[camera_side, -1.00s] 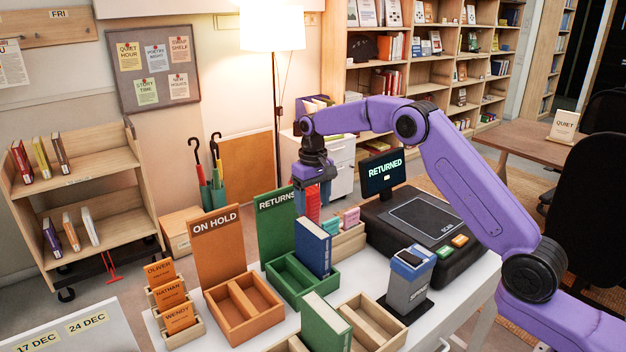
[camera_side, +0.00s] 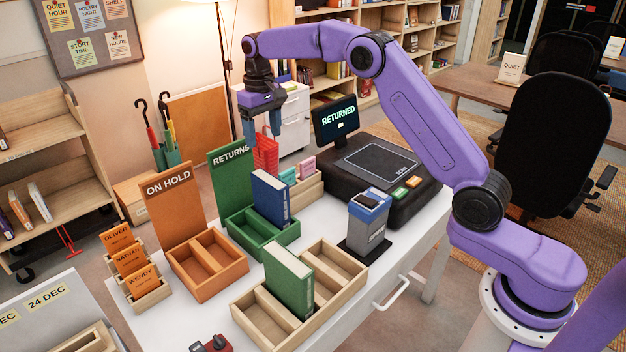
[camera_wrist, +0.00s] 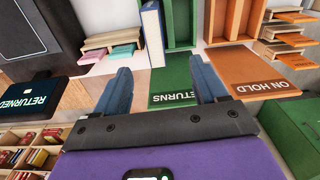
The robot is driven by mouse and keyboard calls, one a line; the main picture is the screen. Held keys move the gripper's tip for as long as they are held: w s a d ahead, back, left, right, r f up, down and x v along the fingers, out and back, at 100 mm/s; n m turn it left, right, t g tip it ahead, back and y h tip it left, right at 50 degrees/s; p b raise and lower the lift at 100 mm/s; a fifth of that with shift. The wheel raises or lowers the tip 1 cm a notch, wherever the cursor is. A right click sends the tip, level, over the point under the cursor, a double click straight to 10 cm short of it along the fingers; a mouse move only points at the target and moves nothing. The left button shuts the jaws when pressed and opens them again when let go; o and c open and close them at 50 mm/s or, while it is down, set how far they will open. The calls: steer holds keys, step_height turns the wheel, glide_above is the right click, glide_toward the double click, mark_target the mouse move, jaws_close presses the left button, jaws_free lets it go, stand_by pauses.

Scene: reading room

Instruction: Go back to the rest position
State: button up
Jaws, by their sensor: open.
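My gripper (camera_side: 262,128) hangs above the back of the white table, near the green returns stand, pointing down. It is open and empty; in the wrist view its two blue-grey fingers (camera_wrist: 158,90) stand apart. The green returns bin (camera_side: 263,232) has a tall back panel marked RETURNS. A blue book (camera_side: 271,197) stands upright in this bin, apart from my gripper; its edge also shows in the wrist view (camera_wrist: 152,32).
The scanner (camera_side: 375,165) has a screen (camera_side: 337,115) reading RETURNED. An orange ON HOLD bin (camera_side: 208,264) stands left of the returns bin. A green book (camera_side: 289,280) stands in a wooden tray (camera_side: 337,272) in front. A grey stamp holder (camera_side: 367,225) stands nearby.

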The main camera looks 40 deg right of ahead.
steer(key=s+a+r+n, duration=0.2)
steer(key=s+a+n, duration=0.15)
steer(key=s, duration=0.75)
steer(key=s+a+r+n, duration=0.1)
steer(key=s+a+n, duration=0.3)
steer(key=s, duration=0.8)
steer(key=s+d+f+n, duration=0.2)
steer(key=s+d, duration=0.2)
steer(key=s, duration=0.7)
steer(key=s+d+f+n, duration=0.2)
steer(key=s+d, duration=0.2)
steer(key=s, duration=0.8)
steer(key=shift+f+n, duration=0.3)
steer(key=shift+n, duration=0.05)
